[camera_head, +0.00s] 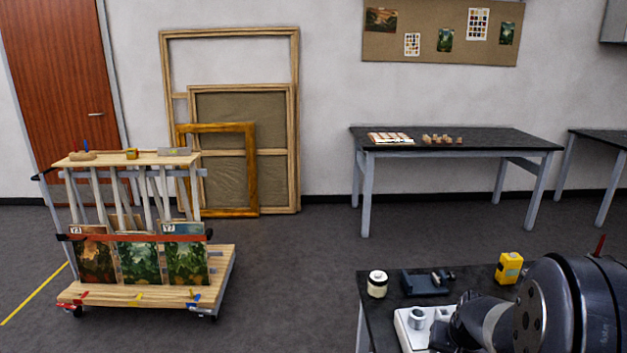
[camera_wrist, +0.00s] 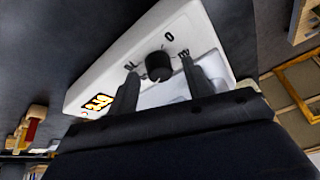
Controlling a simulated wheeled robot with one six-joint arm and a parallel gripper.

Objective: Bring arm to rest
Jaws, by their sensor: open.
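My gripper (camera_wrist: 160,68) shows in the wrist view with its two dark fingers apart, one on each side of a black round knob (camera_wrist: 158,66). The fingers look clear of the knob, and nothing is held between them. In the head view, my arm (camera_head: 560,305) reaches in from the lower right over the same white device (camera_head: 408,336) on the dark bench. The fingertips are hidden there.
The near bench (camera_head: 462,273) also bears a white jar (camera_head: 377,284), a dark tool (camera_head: 428,282) and a yellow box (camera_head: 509,267). A wooden cart (camera_head: 222,272) with paintings stands left. Frames (camera_head: 294,130) lean on the wall. A farther table (camera_head: 500,138) stands behind. The floor between is clear.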

